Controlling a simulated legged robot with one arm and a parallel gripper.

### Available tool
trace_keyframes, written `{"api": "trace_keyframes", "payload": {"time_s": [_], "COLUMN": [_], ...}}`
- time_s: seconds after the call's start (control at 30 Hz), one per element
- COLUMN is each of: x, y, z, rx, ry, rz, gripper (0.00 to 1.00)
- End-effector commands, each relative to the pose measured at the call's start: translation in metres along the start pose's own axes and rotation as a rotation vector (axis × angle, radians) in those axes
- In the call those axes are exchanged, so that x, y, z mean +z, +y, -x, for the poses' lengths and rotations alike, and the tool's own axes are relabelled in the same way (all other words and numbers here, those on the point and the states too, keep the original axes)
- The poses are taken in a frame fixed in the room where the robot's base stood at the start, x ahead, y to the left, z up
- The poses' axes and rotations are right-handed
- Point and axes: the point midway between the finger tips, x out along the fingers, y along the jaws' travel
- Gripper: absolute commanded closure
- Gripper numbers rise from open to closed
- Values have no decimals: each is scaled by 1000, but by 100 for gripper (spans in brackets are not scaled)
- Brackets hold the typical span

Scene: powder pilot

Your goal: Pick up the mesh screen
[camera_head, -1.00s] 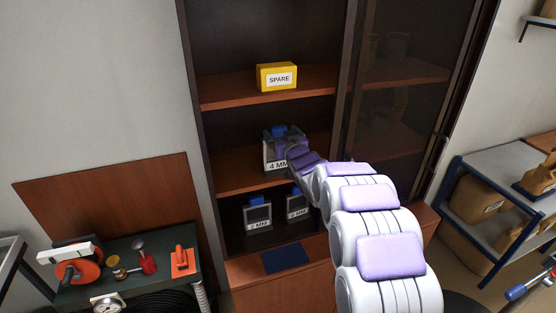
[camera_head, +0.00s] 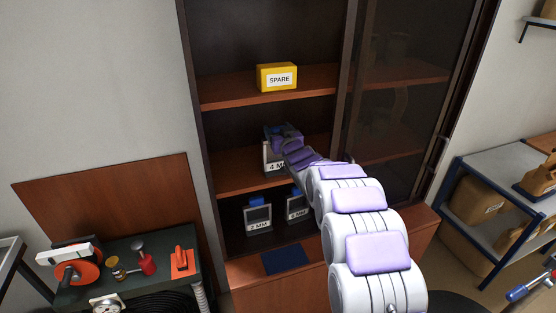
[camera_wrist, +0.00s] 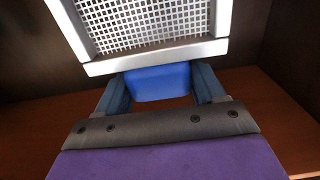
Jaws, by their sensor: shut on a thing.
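The mesh screen (camera_wrist: 150,22) has a pale frame around a white mesh and a blue grip block (camera_wrist: 160,82). In the head view the screen (camera_head: 270,158), labelled 4 M with the rest covered, is at the middle shelf, partly hidden by my gripper. My gripper (camera_wrist: 161,88) is shut on the blue block, one finger on each side. It also shows in the head view (camera_head: 285,138). The screen appears tilted there; I cannot tell whether its lower edge touches the shelf.
Two more screens, marked 2 MM (camera_head: 257,216) and 6 MM (camera_head: 296,207), stand below. A yellow SPARE box (camera_head: 277,77) sits on the shelf above. A glass door (camera_head: 400,110) is right of the opening. A dark blue mat (camera_head: 284,259) lies on the lower ledge.

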Motion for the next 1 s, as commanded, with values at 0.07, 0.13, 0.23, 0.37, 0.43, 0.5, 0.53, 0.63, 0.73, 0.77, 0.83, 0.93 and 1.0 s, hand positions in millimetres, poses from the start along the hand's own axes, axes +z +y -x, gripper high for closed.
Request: {"api": "trace_keyframes", "payload": {"time_s": [0.07,0.13,0.23,0.37,0.43,0.5,0.53,0.63,0.73,0.77,0.83,0.93,1.0], "x": [0,0,0,0,0,0,0,0,0,0,-1,-5,-10], "y": [0,0,0,0,0,0,-1,-1,-1,-1,-1,-1,0], "z": [0,0,0,0,0,0,0,0,0,0,0,0,0], "rx": [0,0,-1,-1,-1,-1,-1,-1,-1,-1,-1,-1,-1], "ry": [0,0,0,0,0,0,0,0,0,0,0,1,2], "rz": [1,1,1,1,1,1,1,1,1,1,1,2,2], "gripper": [53,60,70,82,89,95,98,100,100,100,100,100,100]}}
